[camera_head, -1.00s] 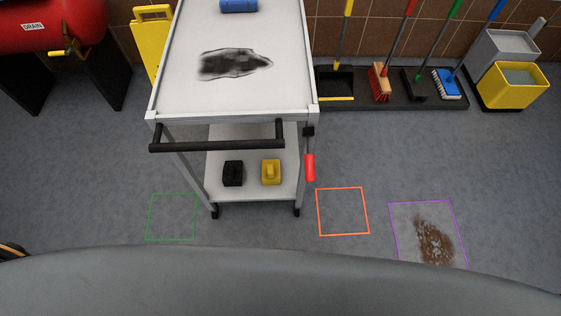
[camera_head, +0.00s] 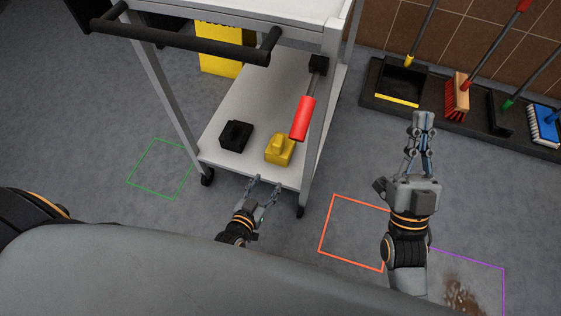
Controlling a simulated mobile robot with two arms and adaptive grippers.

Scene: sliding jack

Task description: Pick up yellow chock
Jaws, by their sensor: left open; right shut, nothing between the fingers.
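The yellow chock (camera_head: 279,150) sits on the lower shelf of the white cart, near the shelf's front edge and its right side. A black chock (camera_head: 236,136) sits to its left on the same shelf. My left gripper (camera_head: 266,184) is open and empty, just in front of the shelf edge and pointing toward the yellow chock, apart from it. My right gripper (camera_head: 424,116) is shut and empty, raised over the floor to the right of the cart.
The cart's lower shelf (camera_head: 232,102) is framed by legs and a black handle bar (camera_head: 185,42) above. A red-handled tool (camera_head: 302,118) hangs at the right leg, close to the yellow chock. Brushes and a dustpan (camera_head: 403,82) stand at the right wall. Coloured squares mark the floor.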

